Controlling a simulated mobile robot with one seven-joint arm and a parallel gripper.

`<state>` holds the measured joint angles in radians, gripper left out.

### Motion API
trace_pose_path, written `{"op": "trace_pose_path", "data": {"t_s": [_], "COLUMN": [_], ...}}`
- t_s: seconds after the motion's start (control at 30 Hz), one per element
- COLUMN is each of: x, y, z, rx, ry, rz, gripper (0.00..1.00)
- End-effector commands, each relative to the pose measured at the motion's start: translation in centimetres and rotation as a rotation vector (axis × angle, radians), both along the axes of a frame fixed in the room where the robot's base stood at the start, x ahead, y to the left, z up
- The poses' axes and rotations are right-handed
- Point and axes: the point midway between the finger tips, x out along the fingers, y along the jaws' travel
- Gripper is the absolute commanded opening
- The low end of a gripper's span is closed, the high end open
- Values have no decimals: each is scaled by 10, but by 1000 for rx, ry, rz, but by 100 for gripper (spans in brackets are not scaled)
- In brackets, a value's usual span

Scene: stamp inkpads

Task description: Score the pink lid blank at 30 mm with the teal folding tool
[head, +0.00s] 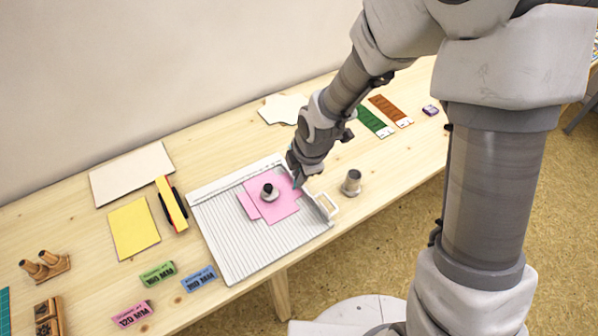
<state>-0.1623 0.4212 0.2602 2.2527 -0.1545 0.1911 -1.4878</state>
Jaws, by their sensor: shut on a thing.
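The pink lid blank (283,209) lies flat on the white grooved scoring board (232,253). A round weight with a black knob (269,190) stands on the blank. My gripper (297,178) is at the far right edge of the blank, pointing down, low over the board. It is shut on a thin teal tool, the folding tool, of which only a small bit shows at the fingertips. Most of the tool is hidden by the gripper, and I cannot tell whether its tip touches the blank.
A metal cylinder (351,182) stands right of the board, near its white handle (329,206). A yellow sheet (133,228), a cream sheet (131,173) and a yellow-and-black item (171,204) lie left. Several inkpads, including a green one (157,273), lie in front.

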Motion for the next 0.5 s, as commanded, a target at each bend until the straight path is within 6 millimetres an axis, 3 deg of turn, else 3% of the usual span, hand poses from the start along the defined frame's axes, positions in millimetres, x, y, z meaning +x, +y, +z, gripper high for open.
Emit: {"op": "trace_pose_path", "data": {"t_s": [0.03, 0.23, 0.5], "x": [0, 0, 27], "y": [0, 0, 21], "z": [-12, -37, -30], "rx": [0, 1, 1], "ry": [1, 1, 0], "rz": [0, -1, 1], "gripper": [0, 0, 0]}}
